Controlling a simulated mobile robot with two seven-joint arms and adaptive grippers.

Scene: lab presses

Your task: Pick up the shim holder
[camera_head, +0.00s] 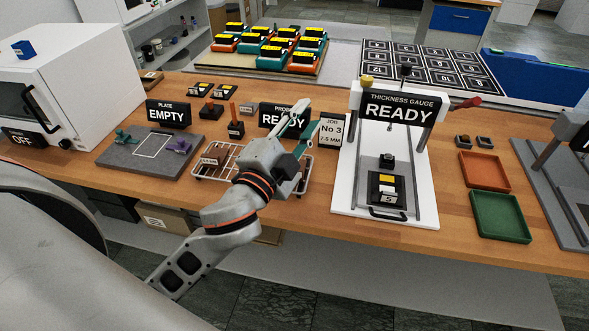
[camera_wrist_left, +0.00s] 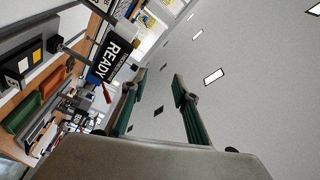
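No object carries a readable shim holder label, so I cannot tell which it is. A wire rack (camera_head: 207,177) with a small unreadable tag stands on the bench, partly hidden by my left arm. Behind it is a small black block with an orange post (camera_head: 235,128). A black block with a yellow label (camera_head: 385,188) sits on the thickness gauge's white base (camera_head: 350,205). My left gripper (camera_head: 308,133) is above the rack's right side, before the job card. Its teal fingers are apart and empty in the left wrist view (camera_wrist_left: 159,80). My right gripper is not in view.
A grey plate fixture (camera_head: 118,158) lies left of the rack. Orange (camera_head: 484,170) and green (camera_head: 499,215) trays lie right of the gauge. A white oven (camera_head: 75,75) stands far left.

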